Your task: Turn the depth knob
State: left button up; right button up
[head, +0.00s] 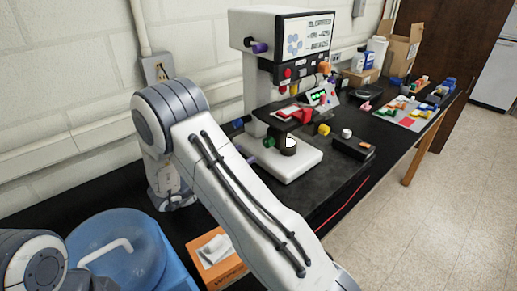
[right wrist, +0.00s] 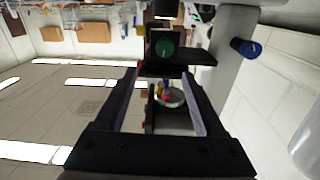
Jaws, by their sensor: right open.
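A white microscope-like instrument (head: 247,75) with a display panel stands on the black bench. On its left side are a purple knob (head: 259,47), a blue knob (head: 238,123) and a green knob (head: 268,142). No label shows which is the depth knob. In the right wrist view, my right gripper (right wrist: 163,75) is open, and a green knob (right wrist: 165,48) shows beyond its fingertips, between their lines. Nothing is gripped. A blue knob (right wrist: 244,48) is off to the right there. My left gripper is out of view.
A blue container (head: 90,235) and an orange box (head: 218,262) are at the lower left. A small black box (head: 354,147) lies right of the instrument. Cardboard boxes (head: 400,45) and coloured parts stand farther back. The wall is close behind the bench.

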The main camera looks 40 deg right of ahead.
aim_at(266, 143)
jog(key=d+p, duration=0.1)
jog(key=d, duration=0.2)
jog(key=w+d+p, duration=0.1)
jog(key=d, duration=0.2)
jog(key=d+p, duration=0.1)
jog(key=d, duration=0.2)
jog(key=shift+w+f, duration=0.25)
jog(key=shift+f, duration=0.15)
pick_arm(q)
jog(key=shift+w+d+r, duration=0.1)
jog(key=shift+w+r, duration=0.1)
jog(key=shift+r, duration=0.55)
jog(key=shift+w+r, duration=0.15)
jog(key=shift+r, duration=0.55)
pick_arm(e)
jog(key=shift+d+f, duration=0.1)
jog(key=shift+d, duration=0.5)
grip_shut()
